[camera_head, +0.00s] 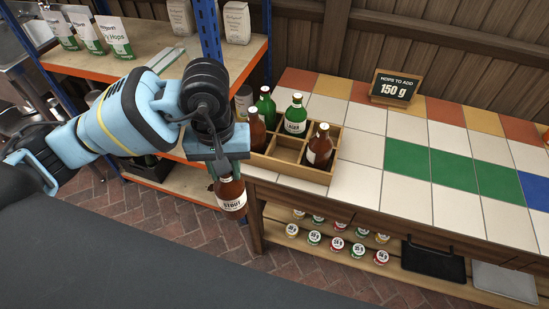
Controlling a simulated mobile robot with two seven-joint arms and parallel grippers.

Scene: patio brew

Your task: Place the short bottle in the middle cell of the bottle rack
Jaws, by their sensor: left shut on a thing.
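A brown bottle labelled "STOUT" (231,194) hangs roughly upright from my left gripper (222,166), which is shut on its upper part. The held bottle is in front of and left of the wooden bottle rack (300,173), apart from it and off the edge of the tiled counter. The rack stands on the counter's left end. It holds a green bottle (266,106) at the back left, a brown bottle (257,131) at the left, a green "LAGER" bottle (295,116) and a brown bottle (320,147) at the right. Bare cells show near its middle and front. My right gripper is out of view.
A small "150 g" sign (394,88) stands at the counter's back. The tiled counter (359,178) right of the rack is clear. A lower shelf (330,262) holds several small lidded jars and flat trays. An orange-edged shelf unit (253,62) with hop bags stands behind my left arm.

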